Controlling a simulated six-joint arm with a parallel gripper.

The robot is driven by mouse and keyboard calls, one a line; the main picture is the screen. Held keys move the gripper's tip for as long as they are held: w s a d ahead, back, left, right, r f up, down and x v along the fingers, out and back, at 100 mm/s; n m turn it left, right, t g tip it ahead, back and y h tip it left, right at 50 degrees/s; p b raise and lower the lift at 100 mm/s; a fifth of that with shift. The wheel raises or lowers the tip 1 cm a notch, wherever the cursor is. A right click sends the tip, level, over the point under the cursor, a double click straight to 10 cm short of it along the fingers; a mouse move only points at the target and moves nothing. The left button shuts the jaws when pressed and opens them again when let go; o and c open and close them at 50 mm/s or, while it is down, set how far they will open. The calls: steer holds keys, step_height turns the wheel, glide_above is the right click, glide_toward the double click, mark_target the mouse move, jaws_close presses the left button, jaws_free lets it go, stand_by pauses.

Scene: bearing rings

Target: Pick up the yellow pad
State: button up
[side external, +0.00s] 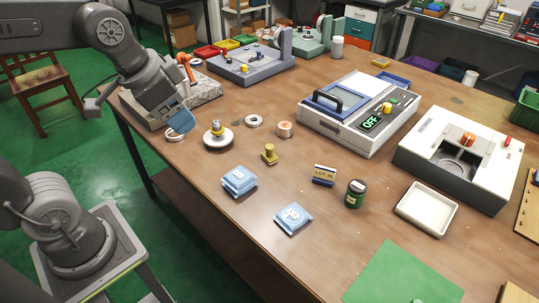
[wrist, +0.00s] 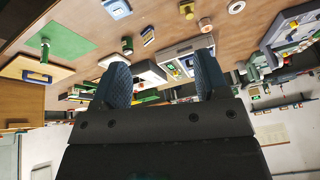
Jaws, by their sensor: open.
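I cannot tell for sure which thing is the yellow pad. A small flat yellow piece (side external: 380,63) lies at the back of the table in the side view, behind a blue tray. A small brass-yellow, stamp-like piece (side external: 269,155) stands near the table's middle, right of my gripper. My gripper (side external: 181,124) is over the table's left edge, near a white ring and apart from both yellow pieces. In the wrist view my gripper (wrist: 162,72) has its two blue fingers wide apart, with nothing held between them.
Blue packets (side external: 293,218) lie at the front. A white dish with a yellow-topped part (side external: 217,136) stands close to my gripper. A machine marked OFF (side external: 350,130), a dark jar (side external: 355,194) and a white tray (side external: 427,208) stand to the right. Bare wood lies between.

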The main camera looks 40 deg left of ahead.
steer(key=w+a+m+g, duration=0.15)
steer(key=w+m, duration=0.35)
steer(key=w, duration=0.5)
steer(key=m+g, duration=0.3)
steer(key=m, duration=0.9)
glide_above(270, 146)
step_height(270, 146, down, 17)
steer(key=shift+m, duration=0.3)
steer(key=f, duration=0.8)
steer(key=shift+w+a+f, duration=0.2)
steer(key=shift+w+a, duration=0.05)
steer(key=shift+a, duration=0.1)
steer(key=shift+s+d+f, duration=0.15)
steer(key=shift+f, duration=1.15)
steer(key=shift+s+d+f, duration=0.15)
steer(key=shift+f, duration=1.15)
steer(key=shift+c, duration=0.5)
steer(key=c, duration=0.9)
